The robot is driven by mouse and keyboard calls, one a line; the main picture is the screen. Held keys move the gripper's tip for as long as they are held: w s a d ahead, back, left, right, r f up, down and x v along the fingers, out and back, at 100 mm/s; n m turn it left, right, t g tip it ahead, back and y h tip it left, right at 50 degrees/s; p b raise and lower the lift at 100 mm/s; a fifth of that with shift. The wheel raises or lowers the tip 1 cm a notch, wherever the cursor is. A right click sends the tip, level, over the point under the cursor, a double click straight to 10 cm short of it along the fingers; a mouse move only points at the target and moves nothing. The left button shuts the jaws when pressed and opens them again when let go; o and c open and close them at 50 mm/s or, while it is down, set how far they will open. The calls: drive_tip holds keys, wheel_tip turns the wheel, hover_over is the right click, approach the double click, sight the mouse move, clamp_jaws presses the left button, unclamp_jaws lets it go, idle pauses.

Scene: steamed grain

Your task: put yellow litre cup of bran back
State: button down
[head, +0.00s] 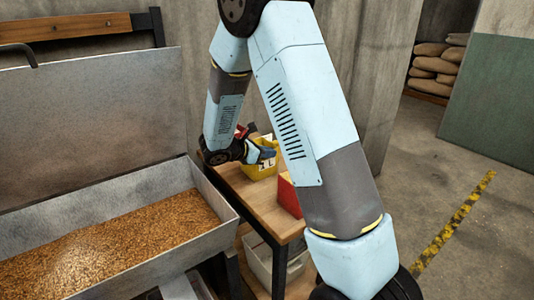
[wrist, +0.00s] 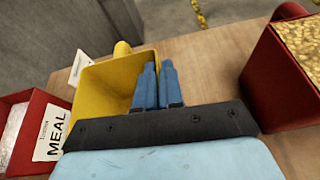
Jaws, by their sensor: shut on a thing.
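The yellow litre cup (head: 262,170) is at the wooden table, with a "1 L" label on its side. In the wrist view the yellow cup (wrist: 100,85) shows its open inside, with no bran visible in the part I see. A yellow knob-like handle sticks out at its far edge. My gripper (head: 264,153) is at the cup's upper edge. In the wrist view my gripper's blue fingers (wrist: 158,82) are close together, shut on the cup's right wall. I cannot tell whether the cup's base touches the table.
A red box labelled MEAL (wrist: 28,130) is left of the cup, and a red box (wrist: 270,85) with golden contents is at right. A metal bin (head: 205,250) of brown grain stands at left in the head view.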

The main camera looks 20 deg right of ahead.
drive_tip(key=c, duration=1.3)
unclamp_jaws()
drive_tip(key=shift+f, duration=0.1)
drive_tip(key=shift+o, duration=0.2)
drive_tip(key=v, duration=1.2)
drive_tip(key=s+d+r+m+g+y, duration=0.3)
drive_tip(key=s+d+r+m+y, duration=0.2)
drive_tip(key=s+d+r+m, duration=0.55)
drive_tip(key=s+a+r+m+t+y, duration=0.1)
drive_tip(key=s+m+y, duration=0.3)
drive_tip(key=s, duration=0.5)
drive_tip(key=s+a+r+m+t+y, duration=0.1)
drive_tip(key=s+r+m+t+y, duration=0.2)
drive_tip(key=s+m, duration=0.3)
drive_tip(key=shift+s+r+y, duration=0.4)
drive_tip(key=shift+s+r, duration=0.4)
drive_tip(key=shift+s, duration=0.75)
